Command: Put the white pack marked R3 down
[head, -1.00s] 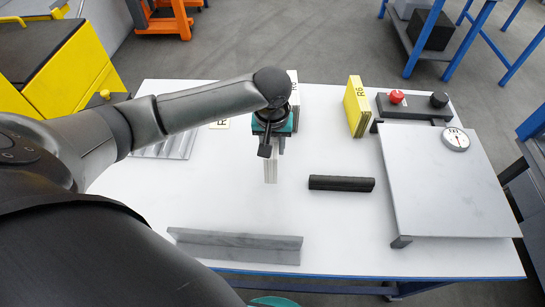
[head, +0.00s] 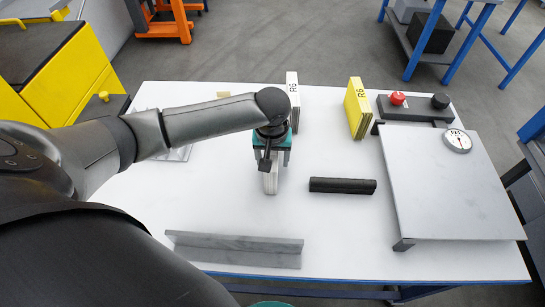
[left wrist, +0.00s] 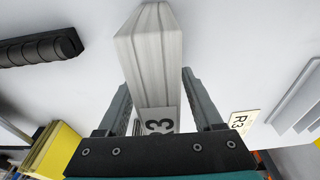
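The white pack marked R3 (head: 270,181) stands on the white table below my left gripper (head: 272,160). In the left wrist view the pack (left wrist: 152,50) lies between the two fingers (left wrist: 157,95). Its label is partly cut off, with only the "3" readable. The fingers are spread, with a gap beside the pack near its label. The pack's foot appears to be on the tabletop. A card marked R3 (left wrist: 243,120) lies on the table beside it. My right gripper's fingers are not visible.
A white pack marked R6 (head: 293,98) and a yellow pack marked R6 (head: 358,108) stand behind. A black bar (head: 342,185) lies to the right, a grey angle rail (head: 235,250) in front. A scale (head: 450,190) fills the right side.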

